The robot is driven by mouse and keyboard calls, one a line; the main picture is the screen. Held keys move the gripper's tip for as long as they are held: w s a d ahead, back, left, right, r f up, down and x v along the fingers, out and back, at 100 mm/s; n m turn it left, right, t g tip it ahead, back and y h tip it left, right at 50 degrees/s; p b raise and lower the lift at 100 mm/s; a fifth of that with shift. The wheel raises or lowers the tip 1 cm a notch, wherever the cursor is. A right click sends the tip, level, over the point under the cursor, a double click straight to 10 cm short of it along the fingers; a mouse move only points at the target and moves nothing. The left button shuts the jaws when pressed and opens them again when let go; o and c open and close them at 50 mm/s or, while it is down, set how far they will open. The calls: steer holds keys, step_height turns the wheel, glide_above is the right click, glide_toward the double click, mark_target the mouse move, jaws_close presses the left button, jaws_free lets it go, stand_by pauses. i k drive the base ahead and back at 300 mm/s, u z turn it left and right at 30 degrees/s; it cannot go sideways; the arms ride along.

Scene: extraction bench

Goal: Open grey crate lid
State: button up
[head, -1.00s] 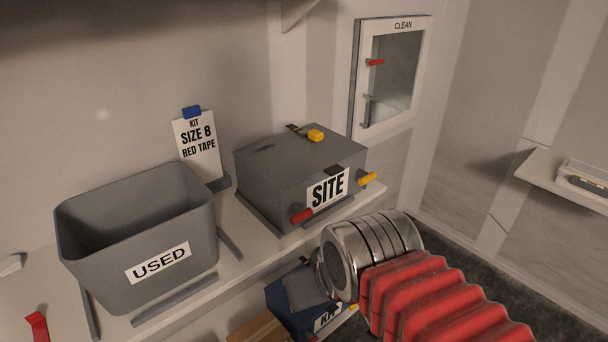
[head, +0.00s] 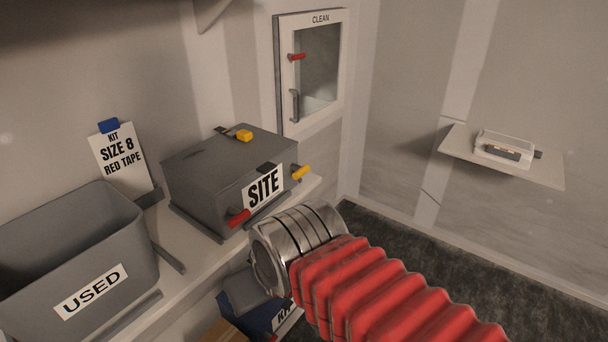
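The grey crate (head: 196,204) marked SITE stands on the bench, its grey lid (head: 222,160) down flat on top. A yellow knob (head: 244,135) sits at the back of the lid. A red handle (head: 238,217) and a yellow handle (head: 300,172) stick out from the crate's front, on either side of the label. My arm, with a red ribbed sleeve and a metal collar, reaches in from the lower right, in front of and below the crate. My gripper's fingers are not visible, so its hold cannot be seen.
An open grey bin (head: 130,262) marked USED stands left of the crate. A sign (head: 119,160) reading SIZE 8 RED TAPE stands behind it. A blue kit box (head: 262,313) is below the bench. A CLEAN wall cabinet (head: 286,75) and a shelf with a tray (head: 490,164) are further right.

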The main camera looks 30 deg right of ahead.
mark_target(214, 165)
steer(key=k, duration=1.3)
steer(key=u, duration=0.5)
steer(key=i, duration=1.8)
steer(key=z, duration=0.5)
